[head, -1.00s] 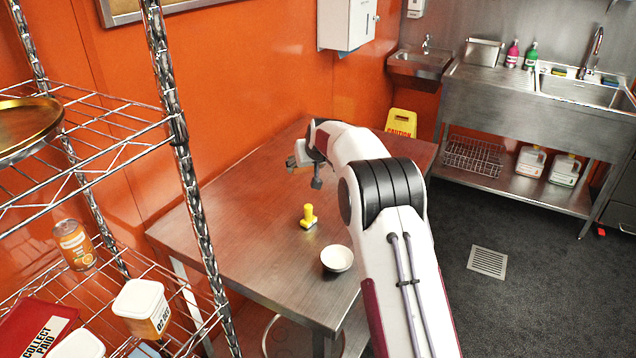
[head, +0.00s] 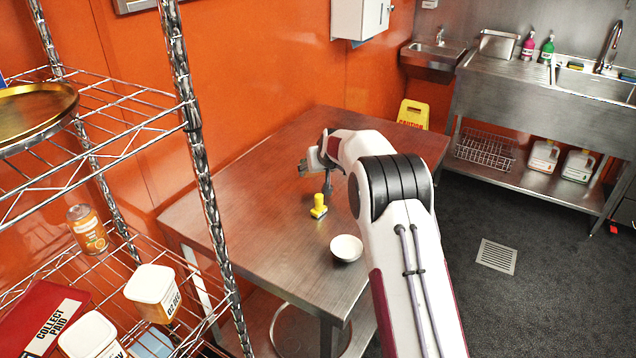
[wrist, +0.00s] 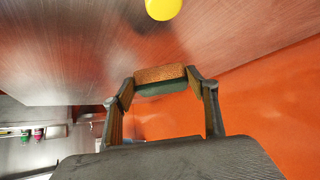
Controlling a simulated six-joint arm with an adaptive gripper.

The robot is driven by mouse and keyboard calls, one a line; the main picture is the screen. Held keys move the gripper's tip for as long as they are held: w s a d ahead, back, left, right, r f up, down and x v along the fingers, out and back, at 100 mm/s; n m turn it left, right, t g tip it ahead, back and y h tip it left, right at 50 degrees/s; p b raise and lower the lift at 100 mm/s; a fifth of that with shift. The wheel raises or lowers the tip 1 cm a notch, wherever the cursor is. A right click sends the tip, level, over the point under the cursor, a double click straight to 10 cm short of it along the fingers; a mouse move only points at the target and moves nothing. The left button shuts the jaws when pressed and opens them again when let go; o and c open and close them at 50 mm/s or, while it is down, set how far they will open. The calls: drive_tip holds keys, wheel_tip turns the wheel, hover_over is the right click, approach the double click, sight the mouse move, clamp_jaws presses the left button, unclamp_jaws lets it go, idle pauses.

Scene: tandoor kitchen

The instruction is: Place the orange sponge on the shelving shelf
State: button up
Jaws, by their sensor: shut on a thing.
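In the wrist view, my gripper (wrist: 163,84) is shut on the orange sponge (wrist: 160,73), which has a dark green side and sits between the two fingertips. In the head view, my gripper (head: 304,166) is over the far left part of the steel table; the sponge is too small there to make out clearly. The wire shelving (head: 95,165) stands at the left, well apart from my gripper. Its upper shelf bears a brass tray (head: 35,118). Its lower shelf bears an orange-labelled can (head: 88,230), white tubs (head: 153,290) and a red folder (head: 35,312).
The shelving's front post (head: 200,170) rises between the shelves and the table. A yellow caution sign (head: 413,114) and a sink (head: 590,85) are farther back.

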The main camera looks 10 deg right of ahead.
drive_tip(key=shift+f, duration=2.45)
drive_tip(key=shift+f, duration=0.15)
drive_tip(key=o, duration=0.7)
drive_tip(key=shift+o, duration=0.2)
drive_tip(key=shift+r, duration=0.25)
drive_tip(key=shift+s+r, duration=0.5)
drive_tip(key=shift+s, duration=0.05)
drive_tip(key=v, duration=1)
drive_tip(key=shift+s, duration=0.15)
drive_tip(key=shift+r, duration=0.1)
